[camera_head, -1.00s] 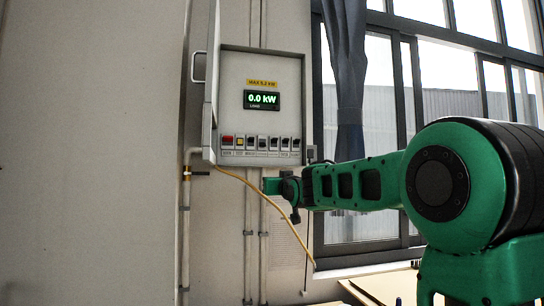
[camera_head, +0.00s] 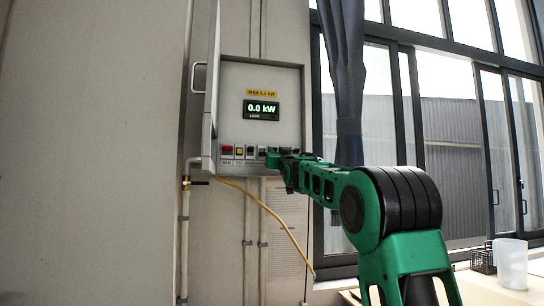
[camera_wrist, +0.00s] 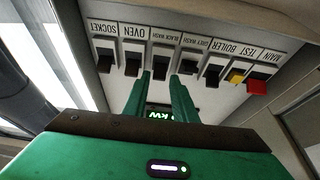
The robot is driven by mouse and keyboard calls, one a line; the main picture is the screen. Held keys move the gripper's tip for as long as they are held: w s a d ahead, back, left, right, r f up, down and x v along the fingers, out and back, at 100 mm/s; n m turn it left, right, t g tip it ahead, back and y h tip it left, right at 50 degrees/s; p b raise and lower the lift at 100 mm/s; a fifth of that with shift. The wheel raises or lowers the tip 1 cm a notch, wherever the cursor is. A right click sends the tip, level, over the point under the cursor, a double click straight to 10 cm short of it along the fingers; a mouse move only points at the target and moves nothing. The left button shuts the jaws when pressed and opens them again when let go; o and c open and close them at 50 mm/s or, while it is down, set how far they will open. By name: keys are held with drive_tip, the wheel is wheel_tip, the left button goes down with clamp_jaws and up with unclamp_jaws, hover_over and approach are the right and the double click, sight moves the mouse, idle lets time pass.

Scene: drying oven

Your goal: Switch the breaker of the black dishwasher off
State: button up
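The breaker panel (camera_head: 233,90) is on the wall, with a row of breakers along its lower edge. The wrist view shows them upside down. The black-dishwasher breaker, under the label "BLACK WASH" (camera_wrist: 160,63), is a dark switch in the middle of the row. My gripper (camera_wrist: 161,77) is open, its two green fingertips just below and to either side of this breaker; whether they touch it I cannot tell. In the head view my gripper (camera_head: 278,160) covers the right part of the row. The lever's position is unclear.
Neighbouring switches are close: oven (camera_wrist: 133,65), gray wash (camera_wrist: 188,69), boiler (camera_wrist: 212,72), yellow test (camera_wrist: 236,76) and red main (camera_wrist: 257,87). The display (camera_head: 261,109) reads 0.0 kW. The panel door (camera_head: 211,90) stands open at left. A yellow cable (camera_head: 268,212) hangs below.

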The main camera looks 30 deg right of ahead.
drive_tip(key=shift+w+d+r, duration=0.15)
drive_tip(key=shift+w+r, duration=0.15)
drive_tip(key=shift+w, duration=0.3)
